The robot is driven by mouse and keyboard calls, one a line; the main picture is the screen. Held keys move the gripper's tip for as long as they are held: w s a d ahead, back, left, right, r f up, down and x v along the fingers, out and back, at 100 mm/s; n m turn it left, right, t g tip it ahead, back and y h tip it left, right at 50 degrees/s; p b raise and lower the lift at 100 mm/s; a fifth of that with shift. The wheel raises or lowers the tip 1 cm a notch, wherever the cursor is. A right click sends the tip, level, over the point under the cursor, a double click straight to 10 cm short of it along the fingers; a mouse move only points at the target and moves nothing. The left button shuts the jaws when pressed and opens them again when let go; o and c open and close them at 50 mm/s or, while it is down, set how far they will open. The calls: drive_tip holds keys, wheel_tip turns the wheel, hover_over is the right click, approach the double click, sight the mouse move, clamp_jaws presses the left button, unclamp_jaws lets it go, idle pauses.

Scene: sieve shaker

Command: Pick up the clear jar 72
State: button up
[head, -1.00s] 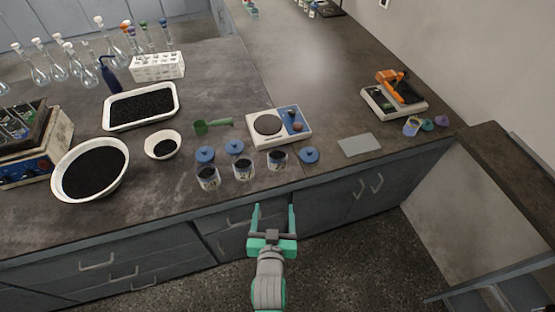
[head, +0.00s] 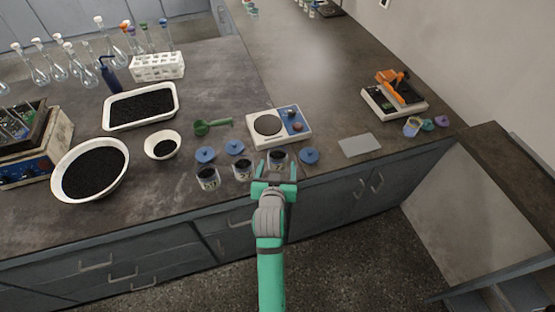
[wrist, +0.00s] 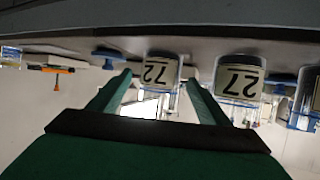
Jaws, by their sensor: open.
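In the wrist view my gripper (wrist: 158,82) has one finger on each side of the jar's outline. I cannot tell if the fingertips reach past its front. Part of the jar's base is hidden by my gripper in the head view.
The middle jar (head: 243,170) stands close beside, and its label (wrist: 241,82) looks like 27. The left jar (head: 208,178) is farther along. Blue lids (head: 309,156) lie nearby. A balance (head: 280,127) stands behind. A grey plate (head: 359,145) lies right.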

sight(278, 155)
drive_tip(key=shift+x, duration=2.55)
drive_tip(key=shift+a+r, duration=0.1)
drive_tip(key=shift+a, duration=0.05)
drive_tip(key=c, duration=1.3)
drive_tip(key=shift+o, duration=0.2)
drive_tip(key=shift+r, duration=0.1)
